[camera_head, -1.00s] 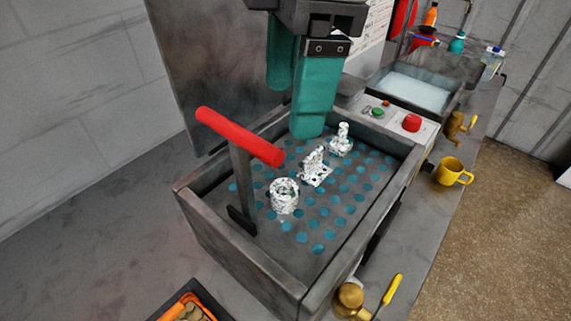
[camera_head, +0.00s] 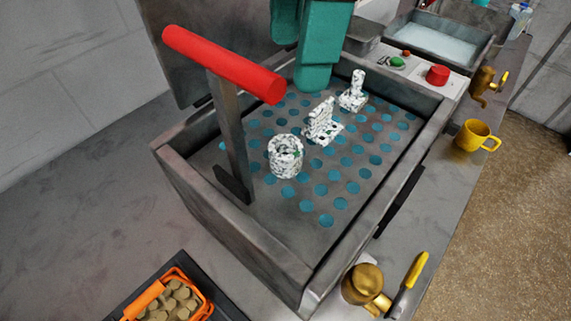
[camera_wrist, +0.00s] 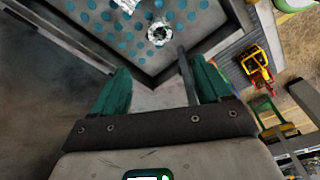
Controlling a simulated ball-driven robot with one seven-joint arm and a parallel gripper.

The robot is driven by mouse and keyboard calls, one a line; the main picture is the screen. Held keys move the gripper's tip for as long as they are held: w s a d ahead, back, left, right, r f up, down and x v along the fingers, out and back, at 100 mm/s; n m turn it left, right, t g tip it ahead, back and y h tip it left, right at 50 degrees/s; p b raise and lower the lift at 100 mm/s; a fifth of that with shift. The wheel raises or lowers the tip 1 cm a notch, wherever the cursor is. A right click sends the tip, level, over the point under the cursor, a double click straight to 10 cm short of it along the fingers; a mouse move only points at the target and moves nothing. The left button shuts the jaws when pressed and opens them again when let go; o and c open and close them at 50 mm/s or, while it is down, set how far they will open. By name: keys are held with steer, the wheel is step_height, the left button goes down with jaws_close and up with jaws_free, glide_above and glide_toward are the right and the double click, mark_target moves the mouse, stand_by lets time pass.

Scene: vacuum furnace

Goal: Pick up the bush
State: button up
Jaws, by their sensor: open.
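The bush (camera_head: 285,156) is a short, hollow, white-speckled cylinder standing on the perforated floor of the grey metal chamber (camera_head: 180,185). In the wrist view the bush (camera_wrist: 160,34) shows its round opening, beyond and between my fingertips. My gripper (camera_head: 308,62) has green fingers and is open and empty, above the chamber floor and apart from the bush. In the wrist view both fingers of my gripper (camera_wrist: 160,82) are spread, with nothing between them.
A speckled bracket-like part (camera_head: 324,124) and a speckled upright part (camera_head: 354,92) stand behind the bush. A red-handled lever (camera_head: 222,64) rises at the chamber's near left. A yellow mug (camera_head: 476,136) and brass fitting (camera_head: 366,286) are at right. An orange-handled basket (camera_head: 180,294) lies in front.

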steer(key=b, duration=0.3)
glide_toward(286, 146)
steer(key=f, duration=0.3)
steer(key=a+f, duration=0.1)
steer(key=f, duration=0.6)
steer(key=shift+s+a+f, duration=0.15)
steer(key=shift+f, duration=0.1)
steer(key=shift+c, duration=0.3)
steer(key=c, duration=1.3)
steer(key=shift+r, duration=0.1)
